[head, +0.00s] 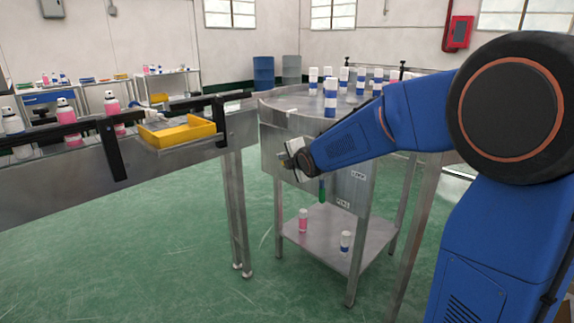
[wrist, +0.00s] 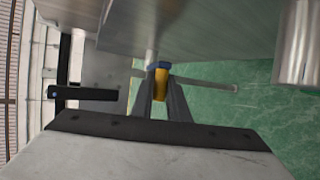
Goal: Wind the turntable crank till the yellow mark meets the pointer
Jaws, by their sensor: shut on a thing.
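The turntable (head: 283,103) is a round steel table at the centre right in the head view, with several white-and-blue cans standing on it. My gripper (head: 284,160) is at the side panel below its top. In the wrist view, my gripper (wrist: 161,92) is shut on a yellow crank handle (wrist: 161,82) with a blue collar. A thin metal shaft runs up from it towards the steel housing. The crank is mostly hidden by my gripper in the head view. I cannot make out the yellow mark or the pointer.
A lower shelf (head: 323,247) holds a pink can and a white-blue can. At left, a conveyor (head: 70,165) carries cans and a yellow tray (head: 180,133). The green floor at front left is clear.

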